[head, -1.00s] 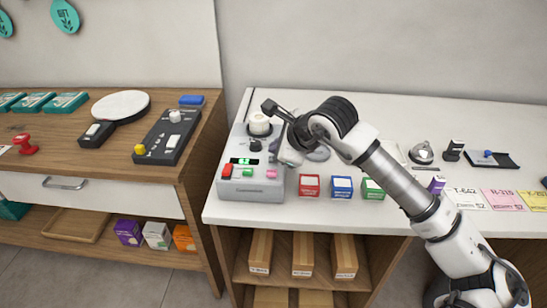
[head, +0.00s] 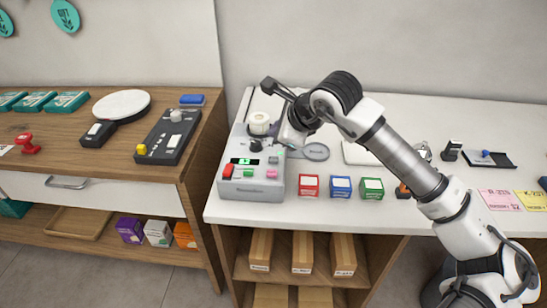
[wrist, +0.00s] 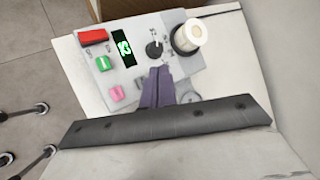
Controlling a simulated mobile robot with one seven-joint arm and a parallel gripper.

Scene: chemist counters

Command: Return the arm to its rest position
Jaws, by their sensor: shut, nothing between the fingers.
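In the head view my arm reaches from the lower right to above the right counter. The gripper hangs over the right side of a grey control box (head: 250,188), its fingertips small and hard to make out there. The box also shows in the wrist view (wrist: 128,82), with a red button (wrist: 93,37), a green button (wrist: 105,64), a pink button (wrist: 117,94), a lit green display (wrist: 123,48), a black knob (wrist: 154,50) and a white cylinder (wrist: 190,36).
Red (head: 309,186), blue (head: 341,187) and green (head: 371,188) boxes stand along the front of the white counter (head: 420,110). A black tray (head: 490,159) and coloured cards (head: 500,200) lie at the right. A wooden counter (head: 60,128) stands at the left. The back of the white counter is clear.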

